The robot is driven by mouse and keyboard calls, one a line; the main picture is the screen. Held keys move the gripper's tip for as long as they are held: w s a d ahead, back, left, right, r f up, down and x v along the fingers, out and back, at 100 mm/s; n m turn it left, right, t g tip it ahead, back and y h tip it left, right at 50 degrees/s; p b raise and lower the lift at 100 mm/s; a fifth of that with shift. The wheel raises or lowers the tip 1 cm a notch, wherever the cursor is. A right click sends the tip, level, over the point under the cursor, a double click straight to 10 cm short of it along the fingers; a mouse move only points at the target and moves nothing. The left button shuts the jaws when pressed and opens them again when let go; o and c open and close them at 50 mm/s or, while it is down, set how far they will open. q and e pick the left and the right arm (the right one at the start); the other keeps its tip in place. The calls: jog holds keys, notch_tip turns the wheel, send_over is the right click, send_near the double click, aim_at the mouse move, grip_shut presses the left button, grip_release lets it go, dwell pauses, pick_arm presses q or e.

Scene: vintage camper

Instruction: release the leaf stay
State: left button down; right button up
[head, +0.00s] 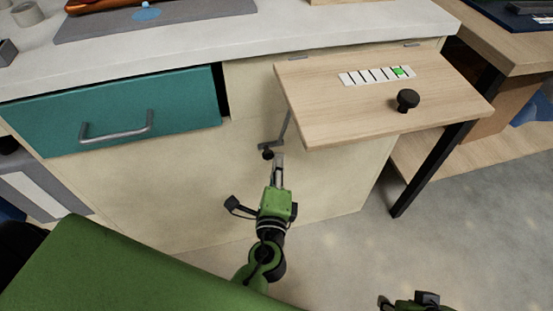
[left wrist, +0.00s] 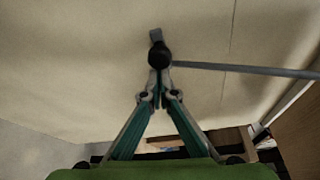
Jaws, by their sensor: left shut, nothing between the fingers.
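The wooden leaf (head: 350,115) stands out flat from the cabinet front, with a black knob on top. The leaf stay (head: 285,127) is a thin grey bar below its left edge. A small dark knob (head: 267,153) is at the stay's lower end. My left gripper (head: 279,157) is shut and empty, its tips close beside this knob. In the left wrist view the dark knob (left wrist: 159,54) is just beyond the closed fingertips (left wrist: 159,72), and the stay (left wrist: 245,69) runs right. I cannot tell whether they touch. My right gripper (head: 412,301) shows only partly at the bottom edge; its fingers are hidden.
A teal drawer (head: 130,115) with a grey handle is left of the leaf, slightly pulled out. The white counter (head: 200,45) runs above. A wooden table with a black leg (head: 430,170) stands at right. Floor is clear below the leaf.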

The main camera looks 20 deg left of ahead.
jog(key=shift+s+d, duration=0.1)
jog(key=shift+d, duration=0.05)
pick_arm(q)
jog(key=s+a, duration=0.2)
jog(key=a, duration=0.1)
pick_arm(e)
jog(key=shift+d, duration=0.2)
